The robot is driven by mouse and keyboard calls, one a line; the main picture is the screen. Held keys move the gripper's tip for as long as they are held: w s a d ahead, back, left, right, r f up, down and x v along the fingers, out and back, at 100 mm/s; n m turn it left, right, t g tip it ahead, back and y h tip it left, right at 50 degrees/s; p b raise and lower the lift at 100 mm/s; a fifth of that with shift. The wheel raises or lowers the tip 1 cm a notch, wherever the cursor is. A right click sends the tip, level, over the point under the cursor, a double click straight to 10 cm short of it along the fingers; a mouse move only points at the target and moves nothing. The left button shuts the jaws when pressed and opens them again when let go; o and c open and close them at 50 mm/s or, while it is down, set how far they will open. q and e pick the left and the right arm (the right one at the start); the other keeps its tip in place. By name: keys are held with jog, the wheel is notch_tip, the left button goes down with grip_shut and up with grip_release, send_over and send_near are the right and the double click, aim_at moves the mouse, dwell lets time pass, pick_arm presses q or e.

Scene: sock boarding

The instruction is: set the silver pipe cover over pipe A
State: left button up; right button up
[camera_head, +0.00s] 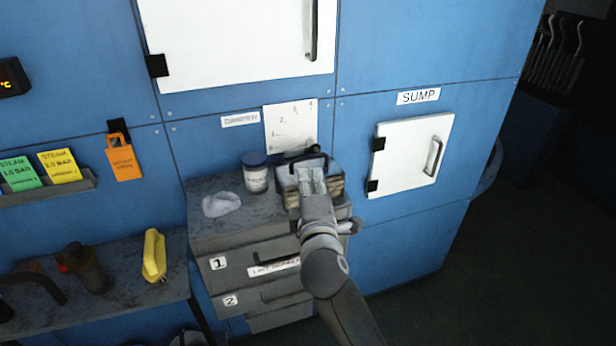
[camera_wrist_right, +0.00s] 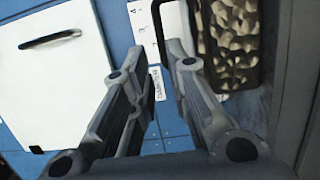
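I see no silver pipe cover and no pipe marked A that I can make out in either view. My right gripper (camera_head: 312,178) is over the top of the grey drawer cabinet, in front of a box (camera_head: 336,187) with a dark handle (camera_head: 305,155). In the right wrist view its two fingers (camera_wrist_right: 175,52) come close together at the tips, beside the dark-rimmed box of lumpy tan material (camera_wrist_right: 233,45). Whether they hold the handle cannot be told.
A lidded jar (camera_head: 256,174) and a pale crumpled cloth (camera_head: 221,205) are on the cabinet (camera_head: 232,237). A yellow tool (camera_head: 154,255) and a dark brown object (camera_head: 88,270) lie on the left bench (camera_head: 125,290). A white SUMP door (camera_head: 405,155) is closed on the right.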

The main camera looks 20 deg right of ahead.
aim_at(309, 158)
jog(key=x, duration=0.4)
jog(key=shift+s+d+r+p, duration=0.1)
jog(key=shift+d+p, duration=0.2)
jog(key=shift+p, duration=0.1)
jog(key=shift+w, duration=0.75)
jog(key=p+x, duration=0.1)
jog(key=x, duration=0.3)
jog(key=shift+d+p, duration=0.2)
jog(key=shift+p, duration=0.2)
jog(key=shift+w+f, duration=0.25)
jog(key=shift+w, duration=0.05)
pick_arm(q)
jog(key=r, duration=0.1)
jog(key=d+r, duration=0.1)
jog(key=r, duration=0.1)
jog(key=shift+s, duration=0.15)
jog(key=shift+a, duration=0.1)
pick_arm(e)
jog(key=shift+s, duration=0.1)
grip_shut()
